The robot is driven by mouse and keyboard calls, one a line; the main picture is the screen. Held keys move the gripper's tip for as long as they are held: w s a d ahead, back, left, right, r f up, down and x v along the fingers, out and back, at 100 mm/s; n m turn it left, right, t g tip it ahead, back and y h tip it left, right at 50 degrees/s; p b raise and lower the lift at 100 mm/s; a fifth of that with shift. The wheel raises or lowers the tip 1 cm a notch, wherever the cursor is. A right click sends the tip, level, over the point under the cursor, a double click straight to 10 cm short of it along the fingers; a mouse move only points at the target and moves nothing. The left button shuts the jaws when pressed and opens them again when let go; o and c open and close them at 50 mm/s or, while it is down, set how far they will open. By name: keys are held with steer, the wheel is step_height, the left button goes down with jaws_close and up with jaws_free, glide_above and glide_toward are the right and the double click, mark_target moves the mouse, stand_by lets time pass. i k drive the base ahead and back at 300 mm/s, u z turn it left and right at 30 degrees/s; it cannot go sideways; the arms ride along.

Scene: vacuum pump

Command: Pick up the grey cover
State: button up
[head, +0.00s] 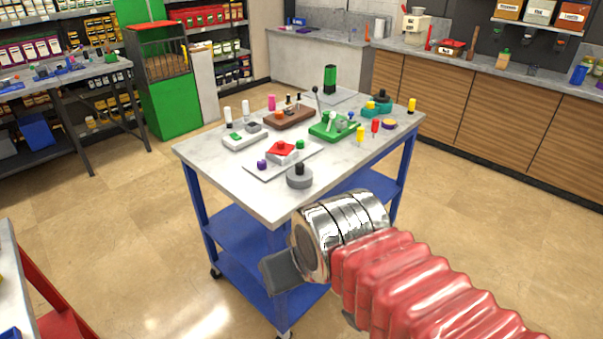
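A round grey piece with a black knob on top, which looks like the grey cover (299,181), sits upright on the near corner of the blue cart's light top (228,182). My gripper (283,271) is in front of the cart, below and nearer than the grey cover in the picture, and apart from it. One dark grey finger shows. The rest of the gripper is hidden behind my silver wrist and red sleeve, so its opening cannot be seen.
Near the cover are a red-topped block (282,151) on a flat plate, a purple knob (262,164) and a green base with a lever (334,128). Several coloured pegs and parts stand farther back. The floor (480,210) right of the cart is clear.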

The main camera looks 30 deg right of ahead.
mark_target(300, 176)
steer(key=i, duration=0.9)
steer(key=u, duration=0.05)
